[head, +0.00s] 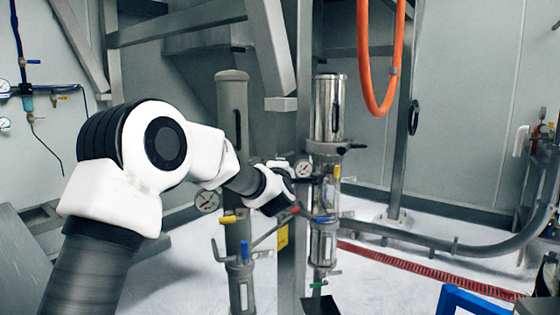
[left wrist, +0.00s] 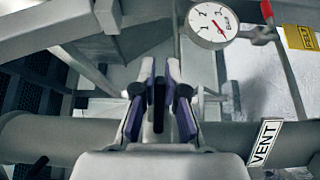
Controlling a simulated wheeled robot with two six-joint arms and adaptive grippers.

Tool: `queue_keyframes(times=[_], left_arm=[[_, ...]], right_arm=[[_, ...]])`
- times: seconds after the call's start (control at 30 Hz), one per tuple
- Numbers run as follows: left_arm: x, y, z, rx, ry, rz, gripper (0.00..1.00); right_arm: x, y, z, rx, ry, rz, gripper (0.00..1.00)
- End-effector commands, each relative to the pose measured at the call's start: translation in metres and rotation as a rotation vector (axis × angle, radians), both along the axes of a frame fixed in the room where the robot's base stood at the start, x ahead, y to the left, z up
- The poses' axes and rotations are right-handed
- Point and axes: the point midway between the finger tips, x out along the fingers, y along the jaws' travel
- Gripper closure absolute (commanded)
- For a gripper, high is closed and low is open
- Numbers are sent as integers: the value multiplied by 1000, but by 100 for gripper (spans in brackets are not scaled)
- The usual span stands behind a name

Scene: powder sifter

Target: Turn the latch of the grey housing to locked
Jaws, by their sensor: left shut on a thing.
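A tall grey tube (head: 230,95), which looks like the grey housing, stands upright left of centre in the head view. In the left wrist view a grey tube (left wrist: 55,135) with a VENT label (left wrist: 264,142) runs across behind my gripper. My left gripper (head: 280,192) reaches in front of the post just right of the grey tube. In the left wrist view its fingers (left wrist: 160,100) are closed around a narrow dark bar (left wrist: 159,98), which looks like the latch handle. The fingers hide most of it, and I cannot tell its locked position. My right gripper is out of view.
A shiny metal cylinder (head: 328,105) stands right of the post, with valves and a gauge (head: 302,168). Another gauge (left wrist: 209,26) is close to my gripper in the left wrist view. An orange hose (head: 364,60) hangs above. A red floor grating (head: 430,270) lies at right.

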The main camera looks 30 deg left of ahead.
Motion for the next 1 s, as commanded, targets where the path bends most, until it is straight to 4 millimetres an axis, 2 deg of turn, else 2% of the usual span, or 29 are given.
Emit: queue_keyframes(times=[0.5, 0.53, 0.57, 0.6, 0.87, 1.0], left_arm=[[0, 0, -1, 13, 16, 1, 100], [0, 0, -1, 13, 16, 1, 79], [0, 0, -1, 13, 16, 1, 68], [0, 0, -1, 13, 16, 1, 64], [0, 0, -1, 13, 15, 0, 64], [-9, -5, 0, 12, 16, 0, 64]], right_arm=[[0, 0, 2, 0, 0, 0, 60], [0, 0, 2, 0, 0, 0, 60], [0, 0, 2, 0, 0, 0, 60], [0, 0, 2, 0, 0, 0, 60], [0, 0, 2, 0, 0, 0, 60], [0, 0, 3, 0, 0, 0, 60]])
